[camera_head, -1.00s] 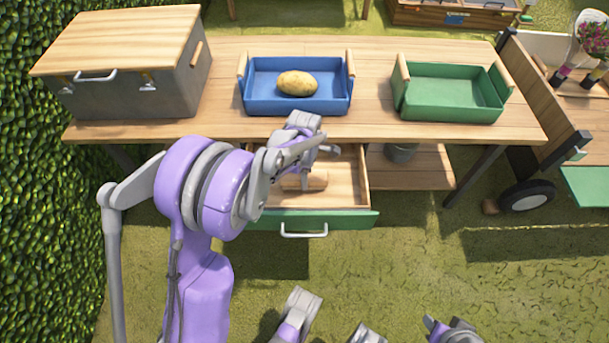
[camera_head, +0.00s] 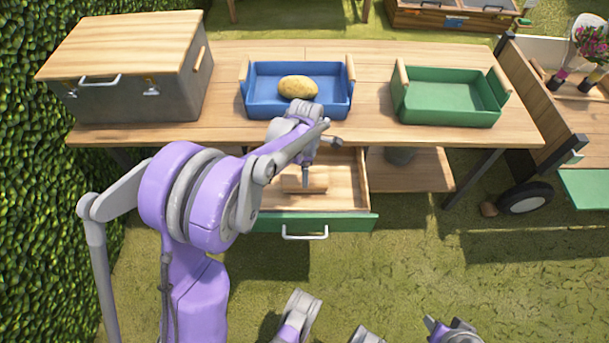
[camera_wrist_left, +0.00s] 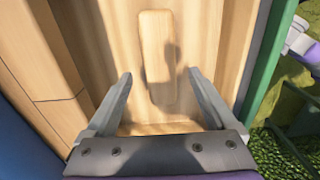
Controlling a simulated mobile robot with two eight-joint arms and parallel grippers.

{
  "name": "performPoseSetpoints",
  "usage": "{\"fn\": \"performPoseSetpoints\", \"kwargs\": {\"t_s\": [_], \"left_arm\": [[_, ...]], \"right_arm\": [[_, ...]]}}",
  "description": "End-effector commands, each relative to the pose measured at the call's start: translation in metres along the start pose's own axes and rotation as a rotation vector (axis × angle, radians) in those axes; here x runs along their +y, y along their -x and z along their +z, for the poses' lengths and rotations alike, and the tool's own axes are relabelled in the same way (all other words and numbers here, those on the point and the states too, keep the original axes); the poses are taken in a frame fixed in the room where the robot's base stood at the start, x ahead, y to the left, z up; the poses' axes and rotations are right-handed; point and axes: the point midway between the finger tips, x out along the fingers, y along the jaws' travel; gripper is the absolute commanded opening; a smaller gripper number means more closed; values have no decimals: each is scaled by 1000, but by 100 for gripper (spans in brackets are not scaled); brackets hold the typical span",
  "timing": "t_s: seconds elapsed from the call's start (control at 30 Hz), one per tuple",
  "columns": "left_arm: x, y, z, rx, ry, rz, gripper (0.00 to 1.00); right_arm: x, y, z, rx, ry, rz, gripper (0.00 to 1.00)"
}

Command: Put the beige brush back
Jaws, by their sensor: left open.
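The beige brush (camera_head: 318,185) lies in the open wooden drawer (camera_head: 347,195), which has a green front. In the left wrist view it is a pale, rounded wooden block (camera_wrist_left: 157,55) lying lengthwise, with a shadow on its right side; I cannot make out bristles. My left gripper (camera_head: 305,185) points down into the drawer at the brush. In the left wrist view my left gripper (camera_wrist_left: 160,74) is open and empty, its fingers on either side of the brush's line. The brush appears beyond the fingertips. My right gripper is not clearly visible.
On the wooden table (camera_head: 370,100) stand a grey box with a wooden lid (camera_head: 135,98), a blue tray (camera_head: 262,105) holding a potato (camera_head: 298,87), and an empty green tray (camera_head: 450,97). A wooden cart (camera_head: 540,110) stands right. A hedge borders the left.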

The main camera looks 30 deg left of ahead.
Motion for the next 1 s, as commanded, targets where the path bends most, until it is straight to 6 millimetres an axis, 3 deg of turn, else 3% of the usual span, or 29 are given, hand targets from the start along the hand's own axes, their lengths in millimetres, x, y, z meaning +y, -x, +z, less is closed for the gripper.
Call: {"fn": "performPoseSetpoints", "kwargs": {"t_s": [0.03,0.2,0.43,0.53,0.67,0.8,1.0], "left_arm": [[-1,16,0,0,0,1,89],[0,48,0,0,0,1,89],[-2,70,0,-1,-13,3,89],[-15,79,1,-6,-107,19,89],[-52,98,3,-13,-406,73,89],[-108,116,0,0,-851,161,89],[-184,118,-14,75,-1477,290,89]], "right_arm": [[0,6,-2,2,0,0,45],[0,16,-4,5,0,0,45],[0,21,-5,6,0,0,45],[0,21,-5,7,0,0,45],[0,21,-5,6,0,0,45],[0,21,-5,6,0,0,45],[0,21,-5,6,0,0,45]]}}
